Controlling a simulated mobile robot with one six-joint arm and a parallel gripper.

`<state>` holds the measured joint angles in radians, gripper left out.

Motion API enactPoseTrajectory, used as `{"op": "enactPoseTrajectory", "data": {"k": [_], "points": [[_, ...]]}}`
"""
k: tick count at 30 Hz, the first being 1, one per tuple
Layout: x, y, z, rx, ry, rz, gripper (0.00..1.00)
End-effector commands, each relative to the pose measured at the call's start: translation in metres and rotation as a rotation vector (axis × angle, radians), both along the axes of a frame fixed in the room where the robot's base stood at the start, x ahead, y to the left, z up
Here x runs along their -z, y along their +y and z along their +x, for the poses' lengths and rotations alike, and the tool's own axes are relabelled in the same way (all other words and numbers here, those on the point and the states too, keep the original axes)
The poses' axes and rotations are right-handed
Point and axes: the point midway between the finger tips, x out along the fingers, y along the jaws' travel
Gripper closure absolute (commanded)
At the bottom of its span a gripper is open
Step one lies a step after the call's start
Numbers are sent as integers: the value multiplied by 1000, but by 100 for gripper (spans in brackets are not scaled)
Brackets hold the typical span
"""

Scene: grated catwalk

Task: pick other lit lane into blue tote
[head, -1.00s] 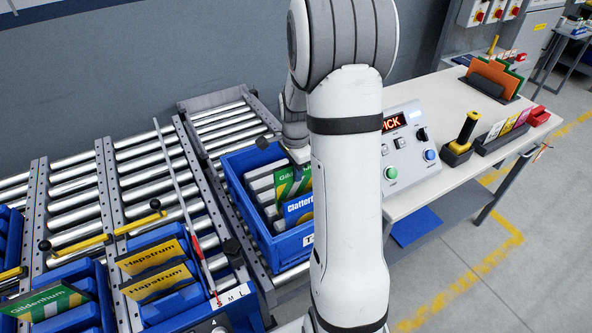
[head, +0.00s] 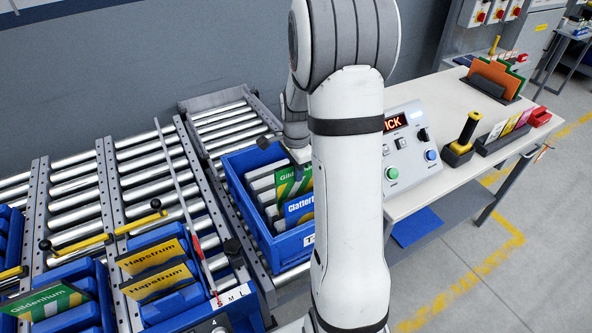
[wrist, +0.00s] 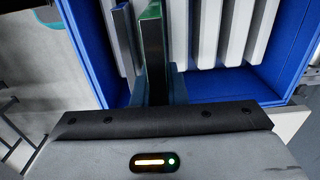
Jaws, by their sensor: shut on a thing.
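The blue tote (head: 288,246) stands on rollers left of the bench. A green "Gilden..." packet (head: 290,184) and a blue "Clatter..." packet (head: 298,208) are inside it, beside white slats. My gripper (wrist: 155,85) is shut on the green-edged packet, seen edge-on in the wrist view (wrist: 152,45), inside the tote. The blue packet (wrist: 124,40) stands just left of it there. In the head view my arm hides the jaws and part of the tote. Yellow "Hapstrum" packets (head: 155,258) and a green "Gildenhum" packet (head: 50,302) stand in blue lane bins. No lane light can be made out.
A control box (head: 408,150) showing "...ICK" sits on the white bench (head: 450,100), with a yellow-topped black tool (head: 462,140) and a card rack (head: 508,130). Metal rails and a thin slanted rod (head: 178,185) separate the roller lanes. Floor right of the bench is clear.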

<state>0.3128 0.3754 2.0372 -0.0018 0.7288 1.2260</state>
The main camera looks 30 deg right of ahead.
Motion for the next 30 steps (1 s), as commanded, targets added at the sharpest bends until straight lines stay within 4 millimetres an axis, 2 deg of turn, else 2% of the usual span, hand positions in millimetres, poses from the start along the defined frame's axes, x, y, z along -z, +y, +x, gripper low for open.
{"op": "enactPoseTrajectory", "data": {"k": [30], "points": [[37,0,0,0,0,0,100]]}}
